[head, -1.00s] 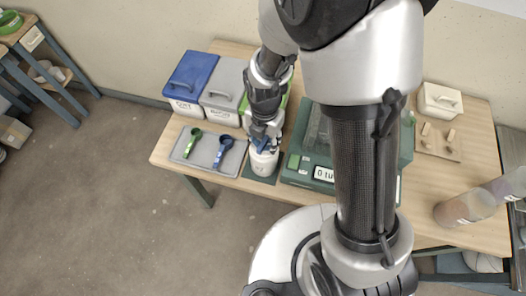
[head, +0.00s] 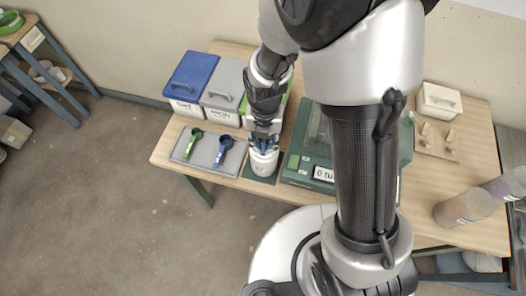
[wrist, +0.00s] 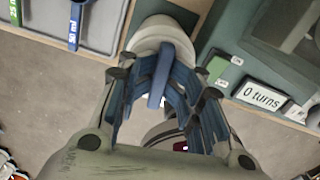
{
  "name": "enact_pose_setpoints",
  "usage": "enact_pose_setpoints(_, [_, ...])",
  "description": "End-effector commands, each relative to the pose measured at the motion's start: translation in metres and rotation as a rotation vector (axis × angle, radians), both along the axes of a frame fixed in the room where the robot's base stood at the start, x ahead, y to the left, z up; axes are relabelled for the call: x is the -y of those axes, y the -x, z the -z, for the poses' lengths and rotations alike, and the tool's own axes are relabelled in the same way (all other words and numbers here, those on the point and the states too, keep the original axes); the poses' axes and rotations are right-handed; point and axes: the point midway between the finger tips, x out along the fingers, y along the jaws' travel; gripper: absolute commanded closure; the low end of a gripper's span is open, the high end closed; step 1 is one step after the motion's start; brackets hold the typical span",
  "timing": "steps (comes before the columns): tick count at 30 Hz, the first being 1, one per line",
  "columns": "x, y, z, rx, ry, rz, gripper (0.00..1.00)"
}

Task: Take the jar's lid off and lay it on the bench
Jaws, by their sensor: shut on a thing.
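The white jar (head: 264,166) stands upright on a dark green mat (head: 251,174) near the front edge of the bench. In the wrist view the jar's pale round top (wrist: 163,32) shows beyond my fingers. My gripper (head: 264,143) is directly above the jar, pointing down. In the wrist view its blue-padded fingers (wrist: 165,95) are shut on a blue upright bar (wrist: 160,75), which looks like the lid's handle. The fingers hide part of the lid, so I cannot tell whether any gap lies between lid and jar.
A grey tray (head: 207,150) with a green scoop (head: 194,138) and a blue scoop (head: 224,148) lies left of the jar. A green device (head: 299,178) reading "0 turns" is close on the right. Lidded bins (head: 192,83) stand behind. A wooden board (head: 452,152) lies far right.

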Motion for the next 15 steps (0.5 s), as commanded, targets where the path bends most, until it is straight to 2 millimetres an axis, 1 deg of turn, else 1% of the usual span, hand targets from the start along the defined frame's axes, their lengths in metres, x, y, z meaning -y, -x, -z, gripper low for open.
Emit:
enact_pose_setpoints(1, [0.001, 0.003, -0.001, -0.009, 0.003, 0.000, 1.00])
enact_pose_setpoints(15, [0.001, 0.001, -0.032, -0.003, 0.000, 0.002, 1.00])
